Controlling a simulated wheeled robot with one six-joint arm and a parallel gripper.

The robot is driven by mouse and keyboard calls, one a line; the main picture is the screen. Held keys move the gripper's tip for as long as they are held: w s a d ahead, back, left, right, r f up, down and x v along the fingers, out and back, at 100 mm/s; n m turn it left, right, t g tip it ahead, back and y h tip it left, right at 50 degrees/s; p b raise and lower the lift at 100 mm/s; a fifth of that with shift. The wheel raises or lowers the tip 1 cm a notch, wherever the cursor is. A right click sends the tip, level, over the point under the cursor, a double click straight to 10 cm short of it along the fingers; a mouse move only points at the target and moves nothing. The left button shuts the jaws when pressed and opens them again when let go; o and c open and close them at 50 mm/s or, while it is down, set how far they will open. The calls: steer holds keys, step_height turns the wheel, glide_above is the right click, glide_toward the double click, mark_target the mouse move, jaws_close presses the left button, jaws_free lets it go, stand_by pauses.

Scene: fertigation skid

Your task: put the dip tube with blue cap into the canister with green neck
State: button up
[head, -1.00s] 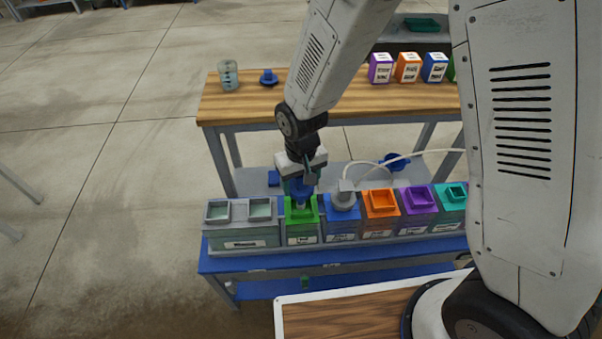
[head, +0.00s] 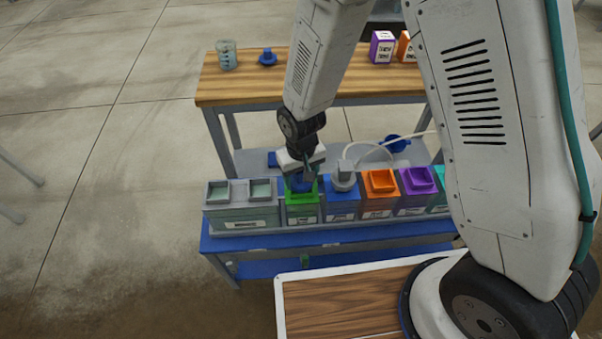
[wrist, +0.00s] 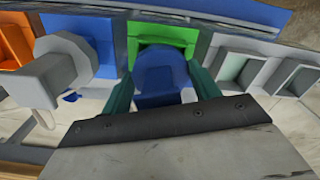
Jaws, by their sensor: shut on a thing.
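My gripper (head: 302,176) is shut on the blue cap (head: 301,186) of the dip tube, directly over the canister with green neck (head: 303,213). In the wrist view, the blue cap (wrist: 160,76) sits between the two teal fingers (wrist: 162,88), over the green neck (wrist: 172,34). The cap is at or just above the neck opening; I cannot tell whether it is fully seated. The tube below the cap is hidden by the cap and neck.
Left of it stands a grey double-opening container (head: 240,213). To the right are a blue canister (head: 342,206) with a grey hose fitting (head: 344,178), then orange (head: 379,203) and purple (head: 416,200) ones. A wooden-topped table (head: 340,84) stands behind.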

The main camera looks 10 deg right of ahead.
steer(key=o, duration=1.2)
steer(key=shift+r, duration=3.95)
